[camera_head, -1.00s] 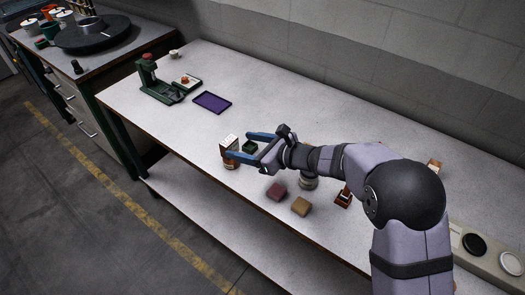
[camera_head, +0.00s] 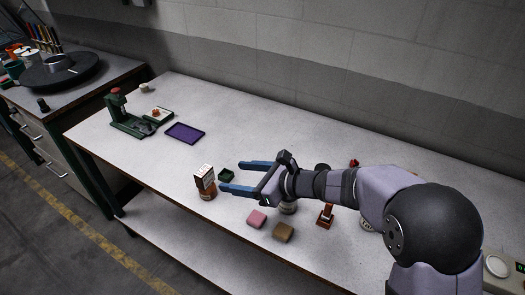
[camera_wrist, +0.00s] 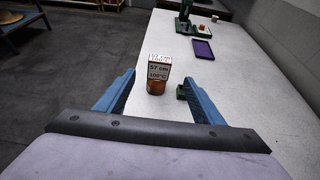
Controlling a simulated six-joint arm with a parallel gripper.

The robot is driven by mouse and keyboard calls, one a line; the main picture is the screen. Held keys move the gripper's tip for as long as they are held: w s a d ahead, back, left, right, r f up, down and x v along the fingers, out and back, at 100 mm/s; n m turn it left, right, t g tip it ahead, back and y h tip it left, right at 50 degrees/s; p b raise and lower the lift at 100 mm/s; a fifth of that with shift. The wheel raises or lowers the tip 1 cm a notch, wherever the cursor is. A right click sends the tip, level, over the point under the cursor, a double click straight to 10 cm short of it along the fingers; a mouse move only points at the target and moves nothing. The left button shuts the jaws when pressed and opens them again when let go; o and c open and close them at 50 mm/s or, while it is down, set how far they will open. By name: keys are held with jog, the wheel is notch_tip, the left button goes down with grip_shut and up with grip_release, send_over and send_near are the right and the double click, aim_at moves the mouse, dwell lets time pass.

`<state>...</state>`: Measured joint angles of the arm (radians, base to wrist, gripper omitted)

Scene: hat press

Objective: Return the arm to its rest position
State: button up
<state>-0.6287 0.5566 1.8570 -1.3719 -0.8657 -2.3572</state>
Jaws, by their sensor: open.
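My gripper (camera_head: 232,176) is open and empty over the worktable (camera_head: 300,140), its two blue fingers pointing left in the head view. The arm reaches in from the right. A brown can with a white printed card (camera_head: 205,182) stands just left of the fingertips. In the wrist view the same can and card (camera_wrist: 158,76) show ahead, between the two fingers (camera_wrist: 160,92) in the picture. A small dark green block (camera_head: 226,175) lies near the fingertips. It also shows beside the right finger in the wrist view (camera_wrist: 181,92).
A green press (camera_head: 125,118) and a purple tray (camera_head: 185,133) stand at the far left. A pink block (camera_head: 257,219), a brown block (camera_head: 283,232) and a wooden-brown stand (camera_head: 326,216) sit below my arm. The table between the tray and gripper is clear.

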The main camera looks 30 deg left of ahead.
jog(key=shift+w, duration=0.1)
